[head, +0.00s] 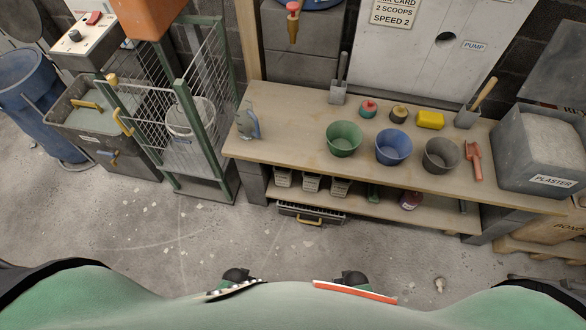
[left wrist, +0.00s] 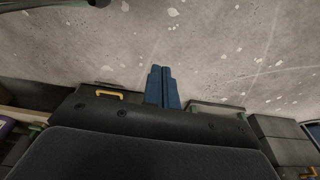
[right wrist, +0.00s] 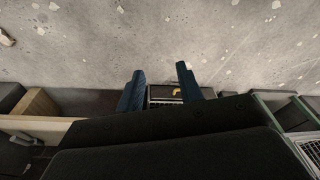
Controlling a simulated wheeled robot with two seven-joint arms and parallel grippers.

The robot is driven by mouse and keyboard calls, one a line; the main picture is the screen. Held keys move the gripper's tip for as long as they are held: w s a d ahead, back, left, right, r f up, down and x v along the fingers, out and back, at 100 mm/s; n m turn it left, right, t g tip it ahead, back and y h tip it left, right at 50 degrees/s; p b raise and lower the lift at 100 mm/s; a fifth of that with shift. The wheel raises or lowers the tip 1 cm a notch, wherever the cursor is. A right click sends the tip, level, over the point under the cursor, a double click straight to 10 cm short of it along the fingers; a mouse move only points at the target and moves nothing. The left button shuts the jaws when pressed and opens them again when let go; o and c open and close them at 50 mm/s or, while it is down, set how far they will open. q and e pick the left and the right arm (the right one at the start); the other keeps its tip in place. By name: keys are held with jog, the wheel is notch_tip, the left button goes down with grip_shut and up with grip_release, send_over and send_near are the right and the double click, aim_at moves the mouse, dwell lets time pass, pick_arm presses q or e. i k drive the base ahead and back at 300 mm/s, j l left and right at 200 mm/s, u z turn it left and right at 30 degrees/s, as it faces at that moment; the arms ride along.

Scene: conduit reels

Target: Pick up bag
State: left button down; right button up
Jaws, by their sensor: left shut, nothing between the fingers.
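A tan sack-like thing marked "BOND" (head: 545,238) sits low at the right edge in the head view, under the grey plaster bin; part of it is cut off and I cannot tell for sure that it is a bag. My left gripper (left wrist: 161,72) shows in the left wrist view with its two blue fingers together and nothing between them. My right gripper (right wrist: 161,72) shows in the right wrist view with its blue fingers apart and empty. Both grippers are over the floor, away from the sack. Neither gripper's fingers can be made out in the head view.
A wooden workbench (head: 290,124) holds green (head: 344,138), blue (head: 394,147) and dark grey (head: 441,155) buckets. The plaster bin (head: 540,181) stands at its right end. A wire cage trolley (head: 185,110) and a blue barrel (head: 38,95) stand left. The floor (head: 190,240) in front is mostly clear.

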aim_at(283, 176)
jog(key=u, duration=0.2)
jog(key=j+z, duration=0.25)
jog(key=j, duration=0.35)
jog(key=j+z, duration=0.3)
jog(key=j, duration=0.3)
jog(key=k+j+z, duration=0.1)
jog(key=j+z, duration=0.15)
jog(key=j, duration=0.3)
jog(key=k+j+z, duration=0.15)
jog(key=j+z, duration=0.15)
jog(key=j, duration=0.25)
